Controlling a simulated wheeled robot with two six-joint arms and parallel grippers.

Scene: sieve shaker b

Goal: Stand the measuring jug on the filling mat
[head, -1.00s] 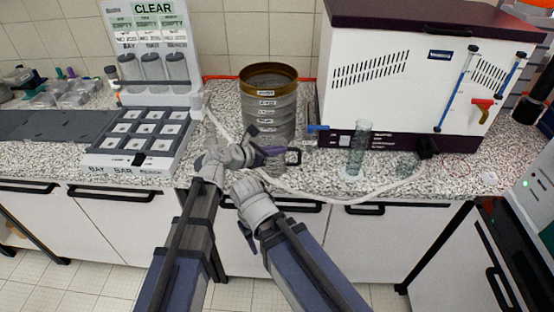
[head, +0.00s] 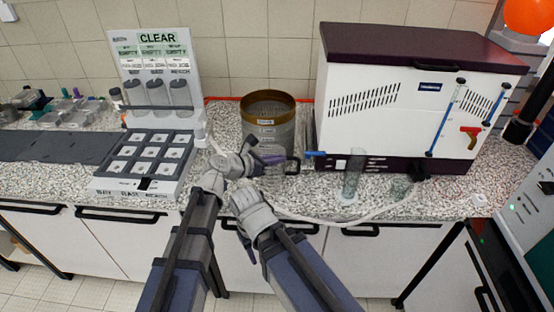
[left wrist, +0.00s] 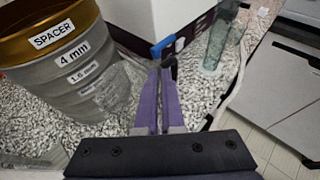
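A tall clear vessel (head: 352,176) stands on the speckled counter before the white machine; it also shows in the left wrist view (left wrist: 216,42). A squat clear vessel (head: 400,187) stands to its right. I cannot tell which is the measuring jug. I cannot make out the filling mat. My left gripper (head: 283,160) is over the counter in front of the sieve stack, left of both vessels. In the left wrist view its purple fingers (left wrist: 161,80) are close together, with a small dark piece at their tips. My right gripper (head: 247,200) is just below it; its fingers are hidden.
The sieve stack (head: 268,128) stands behind my left gripper. The white machine (head: 400,95) with a blue tap (head: 315,154) is at the right. A pale hose (head: 335,222) lies along the counter front. A compartment tray (head: 145,160) and sign board (head: 155,75) are at the left.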

